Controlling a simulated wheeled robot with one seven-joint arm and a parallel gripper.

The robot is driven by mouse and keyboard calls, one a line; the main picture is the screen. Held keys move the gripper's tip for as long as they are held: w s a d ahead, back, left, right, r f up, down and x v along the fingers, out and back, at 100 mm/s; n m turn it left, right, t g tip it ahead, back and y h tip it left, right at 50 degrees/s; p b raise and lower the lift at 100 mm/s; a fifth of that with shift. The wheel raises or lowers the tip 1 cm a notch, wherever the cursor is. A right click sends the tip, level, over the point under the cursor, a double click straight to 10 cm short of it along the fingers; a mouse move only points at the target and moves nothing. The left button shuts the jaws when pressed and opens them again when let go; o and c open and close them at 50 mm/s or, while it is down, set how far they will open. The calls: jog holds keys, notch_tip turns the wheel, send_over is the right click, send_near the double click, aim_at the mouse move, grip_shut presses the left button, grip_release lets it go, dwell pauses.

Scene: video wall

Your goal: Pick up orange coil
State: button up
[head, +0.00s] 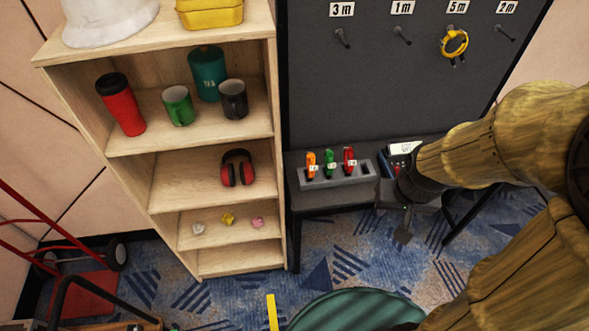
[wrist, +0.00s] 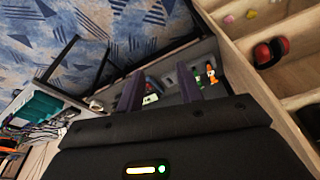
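The orange coil (head: 311,165) stands upright at the left end of a grey slotted holder (head: 341,178) on a low dark bench. A green coil (head: 329,163) and a red coil (head: 349,160) stand to its right in the same holder. My gripper (head: 404,234) is right of the holder and apart from it. In the wrist view my gripper (wrist: 160,88) has its two fingers spread with nothing between them. The orange coil (wrist: 212,75) and green coil (wrist: 198,80) show there beyond the right finger; the red one is not clearly visible.
A yellow coil (head: 454,43) hangs on the 5 m hook of the dark board (head: 380,95); the other hooks are bare. A wooden shelf (head: 282,150) stands left of the bench. A green ribbed round thing (head: 355,310) is at the bottom front.

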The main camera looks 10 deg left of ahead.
jog(key=shift+a, duration=0.25)
jog(key=shift+o, duration=1.1)
jog(key=shift+w+f, duration=0.1)
jog(key=shift+f, duration=0.1)
jog(key=w+a+f+n+t+y+b, duration=0.1)
jog(key=w+a+f+t+y+b, duration=0.1)
jog(key=w+a+f+t+b, duration=0.2)
jog(key=w+a+f+t+y+b, duration=0.1)
jog(key=w+a+f+t+b, duration=0.4)
jog(key=w+f+b, duration=0.4)
jog(key=w+a+f+n+t+y+b, duration=0.1)
jog(key=w+a+f+t+b, duration=0.4)
jog(key=f+b, duration=1)
jog(key=w+y+b, duration=0.1)
jog(key=w+b, duration=0.1)
jog(key=b, duration=0.7)
jog(key=shift+w+a+f+n+t+y, duration=0.15)
jog(key=shift+w+f+n+t+y, duration=0.15)
